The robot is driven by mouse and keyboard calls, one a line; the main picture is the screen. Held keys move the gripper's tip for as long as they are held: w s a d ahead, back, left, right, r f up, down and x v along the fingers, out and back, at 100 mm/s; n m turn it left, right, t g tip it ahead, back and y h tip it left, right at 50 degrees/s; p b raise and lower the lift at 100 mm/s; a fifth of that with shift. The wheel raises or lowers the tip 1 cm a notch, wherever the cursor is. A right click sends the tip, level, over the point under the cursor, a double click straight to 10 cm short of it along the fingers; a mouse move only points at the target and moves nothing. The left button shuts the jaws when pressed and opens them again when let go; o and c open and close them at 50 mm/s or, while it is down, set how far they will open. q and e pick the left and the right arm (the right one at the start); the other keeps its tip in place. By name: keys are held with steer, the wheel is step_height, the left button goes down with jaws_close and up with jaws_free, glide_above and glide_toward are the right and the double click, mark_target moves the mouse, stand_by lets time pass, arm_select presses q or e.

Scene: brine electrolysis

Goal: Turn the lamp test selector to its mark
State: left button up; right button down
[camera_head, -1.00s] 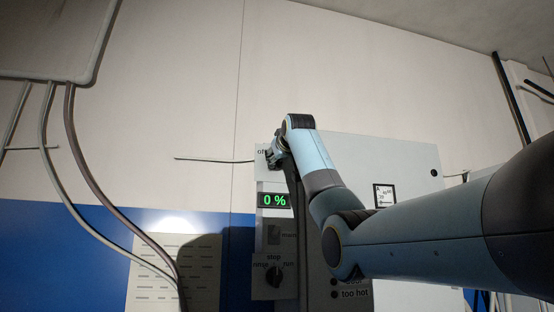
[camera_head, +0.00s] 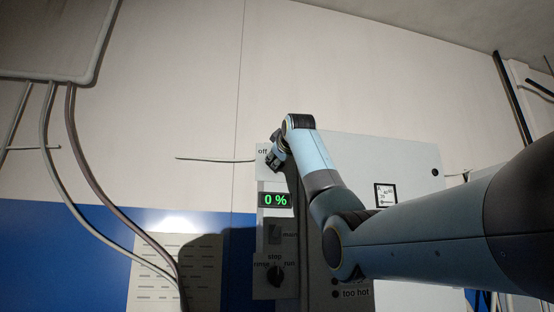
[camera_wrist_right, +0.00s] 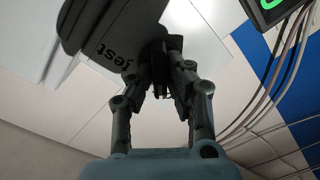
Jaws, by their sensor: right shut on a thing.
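The lamp test selector sits on a pale plate (camera_head: 262,152) marked "off" at the upper left of the grey cabinet. My right gripper (camera_head: 271,158) is at this plate and covers the knob in the head view. In the right wrist view the plate (camera_wrist_right: 195,35) carries the word "test". There the fingers of my right gripper (camera_wrist_right: 162,82) are shut on the dark selector knob (camera_wrist_right: 157,50), which is partly hidden between them. The knob's exact angle and its mark cannot be made out. My left gripper is not in view.
A gauge (camera_head: 385,195) is on the cabinet face (camera_head: 390,160). Cables (camera_head: 75,180) run down the wall at left.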

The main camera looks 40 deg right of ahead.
steer(key=c, duration=1.3)
jaws_free()
steer(key=shift+a, duration=0.1)
steer(key=v, duration=1.2)
